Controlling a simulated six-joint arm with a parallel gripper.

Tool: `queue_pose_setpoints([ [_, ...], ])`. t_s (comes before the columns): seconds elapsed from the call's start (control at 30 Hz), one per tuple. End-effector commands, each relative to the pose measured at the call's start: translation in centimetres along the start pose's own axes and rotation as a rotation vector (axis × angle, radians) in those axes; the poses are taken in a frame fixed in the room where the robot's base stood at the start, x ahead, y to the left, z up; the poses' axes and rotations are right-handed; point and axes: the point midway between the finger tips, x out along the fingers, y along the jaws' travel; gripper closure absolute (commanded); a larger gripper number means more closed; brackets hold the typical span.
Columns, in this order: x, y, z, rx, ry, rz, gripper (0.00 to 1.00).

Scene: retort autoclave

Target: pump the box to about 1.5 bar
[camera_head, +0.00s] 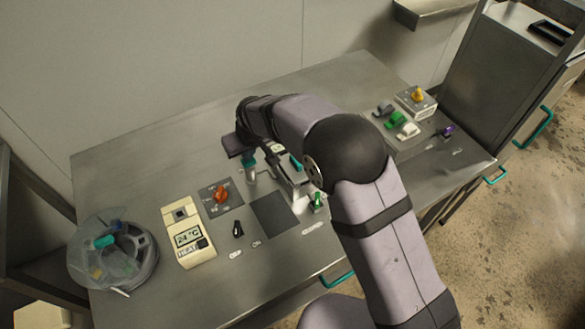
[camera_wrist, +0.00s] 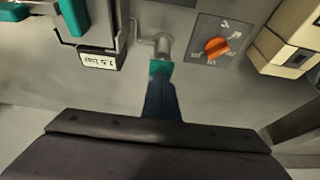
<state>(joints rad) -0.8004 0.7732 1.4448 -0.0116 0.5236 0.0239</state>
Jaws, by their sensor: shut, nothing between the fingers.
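The small metal box (camera_head: 291,184) stands mid-table with a teal handle on it; part of it is behind my arm. It also shows at the upper left of the wrist view (camera_wrist: 103,35), with a white display whose reading is too blurred to tell. The pump (camera_wrist: 164,45) is a metal cylinder with a teal top, joined to the box by a thin pipe; it also shows in the head view (camera_head: 251,178). My gripper (camera_wrist: 161,80) is shut and empty, its fingertips right at the pump's teal top. I cannot tell whether they touch.
An orange knob (camera_head: 221,194) sits on a dark dial plate left of the pump. A cream heater unit (camera_head: 187,232) reads 24 °C. A small block with a yellow knob (camera_head: 417,99) and coloured pieces stand at the right.

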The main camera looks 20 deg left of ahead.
Motion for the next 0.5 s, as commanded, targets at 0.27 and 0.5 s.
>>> queue_pose_setpoints([
  [0.27,-0.9,0.0,-0.3,0.000,-0.003,0.000,1.00],
  [0.5,-3.0,0.0,-1.2,0.000,-0.003,0.000,1.00],
])
